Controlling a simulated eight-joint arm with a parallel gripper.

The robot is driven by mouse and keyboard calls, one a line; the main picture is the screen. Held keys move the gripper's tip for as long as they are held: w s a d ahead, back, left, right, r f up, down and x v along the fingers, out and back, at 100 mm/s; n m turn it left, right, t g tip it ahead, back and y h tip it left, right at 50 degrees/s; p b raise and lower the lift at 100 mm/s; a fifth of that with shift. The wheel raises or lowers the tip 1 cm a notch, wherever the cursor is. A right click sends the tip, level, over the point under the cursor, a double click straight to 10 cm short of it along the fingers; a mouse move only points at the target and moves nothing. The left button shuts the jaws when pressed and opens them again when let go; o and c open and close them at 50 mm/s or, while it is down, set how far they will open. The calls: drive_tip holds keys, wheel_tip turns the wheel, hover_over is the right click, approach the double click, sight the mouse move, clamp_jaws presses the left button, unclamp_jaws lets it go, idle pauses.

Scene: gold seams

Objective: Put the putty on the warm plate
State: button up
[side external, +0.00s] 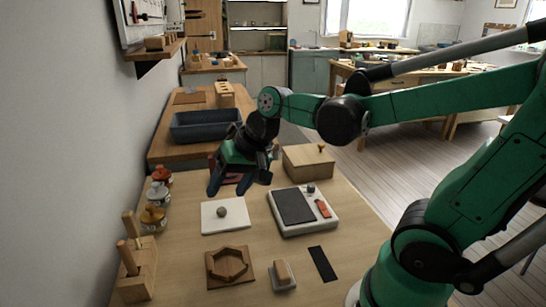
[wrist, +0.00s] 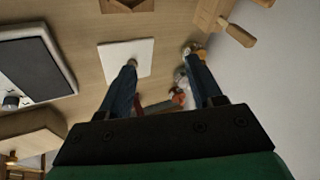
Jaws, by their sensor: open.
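The putty looks like a small grey-brown ball (side external: 221,211) resting on a white square board (side external: 209,222). The warm plate is probably the pale unit (side external: 300,227) with a dark top (side external: 294,206), a knob and a red switch, right of the board; the dark top is bare. My gripper (side external: 229,189) is open and empty, pointing down above the table behind the board. In the wrist view my two blue fingers (wrist: 164,62) are spread. The left fingertip overlaps the white board (wrist: 115,50) and mostly hides the putty there. The warm plate (wrist: 35,55) lies at left.
A wooden box (side external: 307,163) stands behind the warm plate. Bottles (side external: 153,218) and a wooden rack (side external: 137,270) line the left side. A wooden tray (side external: 215,280), a small block on a pad (side external: 283,276) and a black strip (side external: 322,263) lie in front.

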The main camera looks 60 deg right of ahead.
drive_tip(key=s+n, duration=0.1)
drive_tip(key=s+n+t+h, duration=0.1)
drive_tip(key=n, duration=0.1)
drive_tip(key=s+n, duration=0.1)
drive_tip(key=n, duration=0.1)
drive_tip(key=shift+s+a+f+h, duration=0.15)
drive_tip(key=shift+a+h, duration=0.15)
drive_tip(key=shift+a, duration=0.1)
drive_tip(key=shift+o, duration=0.5)
drive_tip(key=shift+s+n+t, duration=0.15)
drive_tip(key=shift+n+t, duration=0.25)
